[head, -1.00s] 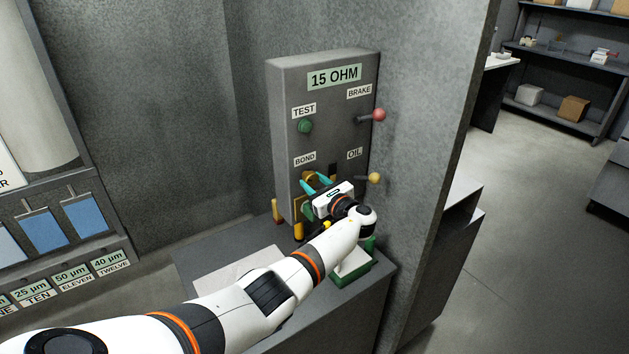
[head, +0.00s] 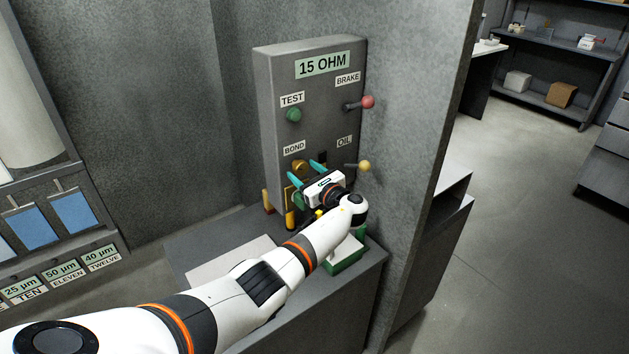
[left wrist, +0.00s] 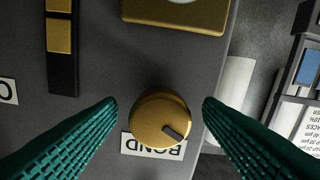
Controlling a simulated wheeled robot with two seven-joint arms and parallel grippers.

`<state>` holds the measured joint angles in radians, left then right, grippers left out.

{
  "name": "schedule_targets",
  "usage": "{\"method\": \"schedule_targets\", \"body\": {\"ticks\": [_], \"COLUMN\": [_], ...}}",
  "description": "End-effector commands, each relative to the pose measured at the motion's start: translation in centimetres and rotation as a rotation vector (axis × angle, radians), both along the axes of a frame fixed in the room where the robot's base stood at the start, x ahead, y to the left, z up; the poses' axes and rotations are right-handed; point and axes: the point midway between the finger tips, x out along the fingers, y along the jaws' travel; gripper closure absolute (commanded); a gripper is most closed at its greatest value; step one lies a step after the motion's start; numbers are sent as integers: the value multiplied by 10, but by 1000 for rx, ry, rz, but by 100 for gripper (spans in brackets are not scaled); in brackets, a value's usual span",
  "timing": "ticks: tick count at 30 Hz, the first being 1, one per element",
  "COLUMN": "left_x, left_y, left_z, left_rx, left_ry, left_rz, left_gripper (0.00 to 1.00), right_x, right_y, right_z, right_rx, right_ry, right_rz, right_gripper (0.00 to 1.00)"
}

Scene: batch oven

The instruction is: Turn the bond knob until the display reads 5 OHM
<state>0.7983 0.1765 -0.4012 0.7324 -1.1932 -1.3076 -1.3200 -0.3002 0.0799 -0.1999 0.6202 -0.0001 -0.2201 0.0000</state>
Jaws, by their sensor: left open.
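The grey panel box (head: 270,120) stands against the wall, and its display (head: 322,64) reads 15 OHM. The brass bond knob (head: 299,168) is low on the panel under the BOND label (head: 294,148). My left gripper (head: 306,175) is open in front of the knob, with teal fingers. In the left wrist view the knob (left wrist: 160,118) with its dark pointer mark sits between the two spread fingers, with a gap on each side. The BOND label shows upside down there. My right gripper is not in view.
A green TEST button (head: 294,115), a red BRAKE lever (head: 367,102) and a yellow OIL lever (head: 364,166) are on the same panel. A green box (head: 345,258) is on the bench below my left wrist. A partition wall stands to the right.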

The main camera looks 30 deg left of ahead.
Motion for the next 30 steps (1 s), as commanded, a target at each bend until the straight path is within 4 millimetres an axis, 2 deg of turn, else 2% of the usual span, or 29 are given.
{"method": "schedule_targets", "body": {"ticks": [5,12,18,22,30], "left_x": [-10,-30,-41,-44,-44], "left_y": [-25,-74,-100,-107,-108], "left_z": [-3,-5,-3,-2,-1], "left_rx": [-3,-4,-2,-2,-1], "left_ry": [-1,-1,1,2,3], "left_rz": [-3,-5,-2,-1,0], "left_gripper": [39,39,39,39,39], "right_x": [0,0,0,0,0], "right_y": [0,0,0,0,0], "right_z": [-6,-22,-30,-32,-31], "right_rx": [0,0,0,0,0], "right_ry": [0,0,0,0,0], "right_rz": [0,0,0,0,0], "right_gripper": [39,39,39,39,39]}}
